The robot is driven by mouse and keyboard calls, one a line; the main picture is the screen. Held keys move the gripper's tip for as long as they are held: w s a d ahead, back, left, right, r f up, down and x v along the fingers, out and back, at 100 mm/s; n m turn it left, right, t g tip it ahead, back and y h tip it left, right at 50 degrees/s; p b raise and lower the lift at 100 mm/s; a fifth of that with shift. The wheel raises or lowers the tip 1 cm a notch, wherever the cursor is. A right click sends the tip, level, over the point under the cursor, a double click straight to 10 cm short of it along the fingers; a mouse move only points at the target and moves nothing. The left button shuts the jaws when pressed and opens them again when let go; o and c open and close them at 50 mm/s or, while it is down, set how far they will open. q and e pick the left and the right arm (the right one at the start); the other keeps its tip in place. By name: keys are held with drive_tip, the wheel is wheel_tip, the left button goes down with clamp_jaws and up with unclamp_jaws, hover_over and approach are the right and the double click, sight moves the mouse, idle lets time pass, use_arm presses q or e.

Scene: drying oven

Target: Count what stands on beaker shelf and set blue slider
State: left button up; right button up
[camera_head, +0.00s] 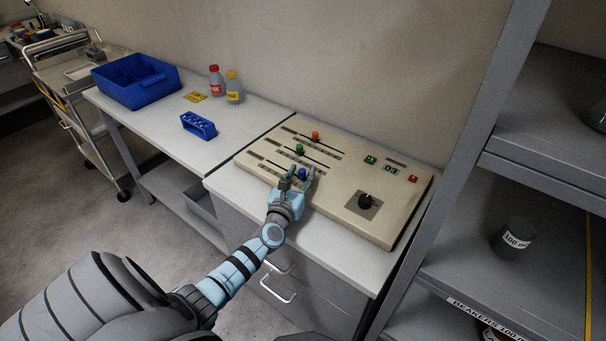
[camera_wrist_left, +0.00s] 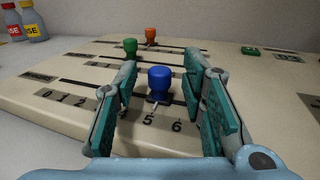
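The blue slider knob (camera_head: 302,174) is on the nearest track of the beige control panel (camera_head: 400,215). In the left wrist view the blue knob (camera_wrist_left: 160,82) stands upright, its white pointer near the 5 mark. My left gripper (camera_head: 299,178) is open, its fingers on either side of the blue knob; gaps show, so it is not gripped. The labelled beaker shelf (camera_head: 455,272) is at the right, its front label reading "BEAKERS 100 m…", the end cut off. One dark grey beaker (camera_head: 515,240) marked 100 ml shows on it; the frame cuts off part of the shelf. My right gripper is out of view.
Green (camera_head: 299,149) and orange (camera_head: 315,136) slider knobs sit on farther tracks. A black dial (camera_head: 365,200), green and red buttons and a display reading 03 (camera_head: 391,170) are to the right. A blue bin (camera_head: 136,82), blue rack (camera_head: 198,126) and two bottles stand on the left bench.

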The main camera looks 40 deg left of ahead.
use_arm(q)
drive_tip(key=shift+w+a, duration=0.15)
drive_tip(key=shift+w, duration=0.35)
drive_tip(key=shift+w+a+r, duration=0.1)
drive_tip(key=shift+w, duration=0.05)
clamp_jaws()
